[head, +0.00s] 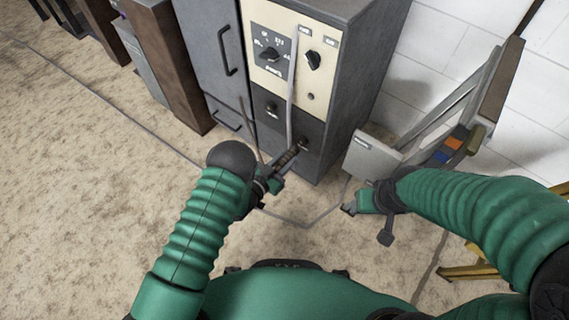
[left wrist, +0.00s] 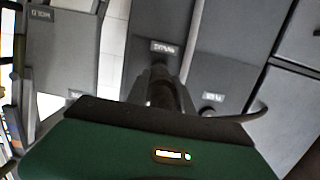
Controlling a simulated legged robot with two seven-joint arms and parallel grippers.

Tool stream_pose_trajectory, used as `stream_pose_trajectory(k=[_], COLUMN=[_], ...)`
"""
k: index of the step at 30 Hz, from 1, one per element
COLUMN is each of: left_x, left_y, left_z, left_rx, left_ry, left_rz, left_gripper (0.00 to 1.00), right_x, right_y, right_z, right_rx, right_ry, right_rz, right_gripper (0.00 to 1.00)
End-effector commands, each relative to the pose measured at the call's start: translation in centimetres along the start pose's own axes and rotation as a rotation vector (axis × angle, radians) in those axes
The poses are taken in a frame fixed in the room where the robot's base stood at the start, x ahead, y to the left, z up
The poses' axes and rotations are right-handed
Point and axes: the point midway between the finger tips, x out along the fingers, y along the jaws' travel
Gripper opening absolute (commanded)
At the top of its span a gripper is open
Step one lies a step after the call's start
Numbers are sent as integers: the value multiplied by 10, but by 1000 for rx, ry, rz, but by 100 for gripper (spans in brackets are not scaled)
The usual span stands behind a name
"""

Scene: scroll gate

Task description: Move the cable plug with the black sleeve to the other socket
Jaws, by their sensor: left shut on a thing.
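The plug with the black sleeve (head: 288,157) is held in my left gripper (head: 277,172), which is shut on it. The plug points at the lower right socket (head: 303,142) on the cabinet's dark panel; its tip is at or just before this socket, and I cannot tell if it is seated. In the left wrist view the plug (left wrist: 161,88) stands below a white label, its near end hidden by my wrist. The other socket (head: 271,107) is higher and to the left on the same panel. My right gripper (head: 349,208) hangs right of the cabinet, away from the plug.
The grey cabinet (head: 345,90) has a cream panel with knobs (head: 313,60). A long grey strip (head: 291,85) runs down its front. A grey console (head: 375,155) stands at the right. A thin cable (head: 305,224) crosses the floor. The carpet at left is mostly clear.

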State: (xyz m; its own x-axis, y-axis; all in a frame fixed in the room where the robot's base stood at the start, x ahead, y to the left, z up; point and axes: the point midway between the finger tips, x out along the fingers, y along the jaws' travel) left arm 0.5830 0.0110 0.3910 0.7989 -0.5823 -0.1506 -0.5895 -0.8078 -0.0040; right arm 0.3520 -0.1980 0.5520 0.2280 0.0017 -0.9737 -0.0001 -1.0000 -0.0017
Motion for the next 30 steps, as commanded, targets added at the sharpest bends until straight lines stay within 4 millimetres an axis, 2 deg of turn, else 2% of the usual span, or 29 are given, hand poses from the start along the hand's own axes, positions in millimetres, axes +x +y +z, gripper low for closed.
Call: stream_pose_trajectory(k=[8, 30], left_x=[20, 20], left_y=[0, -1], left_z=[-2, -5], left_rx=[1, -2], left_ry=[1, 1], left_rz=[-1, -3], left_gripper=[0, 0], right_x=[12, 6], right_y=[0, 0], right_z=[3, 1], right_rx=[0, 0], right_ry=[0, 0], right_rz=[0, 0], right_gripper=[54, 54])
